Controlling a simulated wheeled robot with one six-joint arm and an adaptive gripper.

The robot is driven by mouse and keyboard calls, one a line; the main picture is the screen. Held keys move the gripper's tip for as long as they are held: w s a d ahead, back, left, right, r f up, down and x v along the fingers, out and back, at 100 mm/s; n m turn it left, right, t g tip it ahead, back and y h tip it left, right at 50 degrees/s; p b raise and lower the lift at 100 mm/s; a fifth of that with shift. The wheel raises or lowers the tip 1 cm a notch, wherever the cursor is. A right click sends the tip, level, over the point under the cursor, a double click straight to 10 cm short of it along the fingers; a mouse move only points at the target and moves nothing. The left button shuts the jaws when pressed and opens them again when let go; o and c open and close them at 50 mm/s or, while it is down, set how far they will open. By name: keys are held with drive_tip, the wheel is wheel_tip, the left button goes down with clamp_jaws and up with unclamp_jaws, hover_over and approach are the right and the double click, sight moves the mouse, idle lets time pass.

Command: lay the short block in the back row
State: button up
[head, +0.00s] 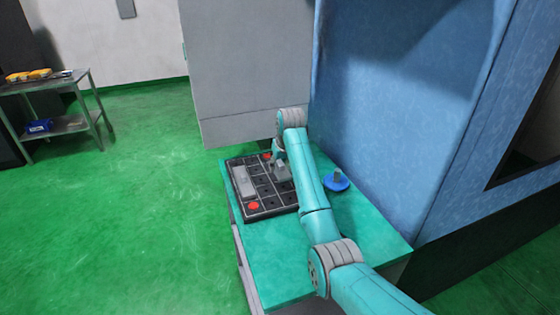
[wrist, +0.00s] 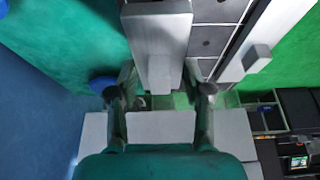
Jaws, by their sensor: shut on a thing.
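My gripper (head: 279,160) is over the right side of a black gridded tray (head: 272,206), its fingers shut on a grey block (head: 283,173), which looks like the short block. In the wrist view my gripper (wrist: 160,88) has a finger on each side of the grey block (wrist: 158,48), which points away from the palm. I cannot tell whether the block touches the tray. A longer pale grey block (head: 243,181) lies in the tray's left part. The tray's dark cells also show in the wrist view (wrist: 208,42).
The tray has red round markers at two corners (head: 253,205). A blue disc (head: 336,184) with a grey piece on it stands right of the tray on the teal table (head: 275,260). A blue machine wall (head: 390,90) rises close behind. A metal cart (head: 60,125) stands far left.

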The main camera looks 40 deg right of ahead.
drive_tip(key=shift+f, duration=1.95)
drive_tip(key=o, duration=1.5)
drive_tip(key=shift+r, duration=5.5)
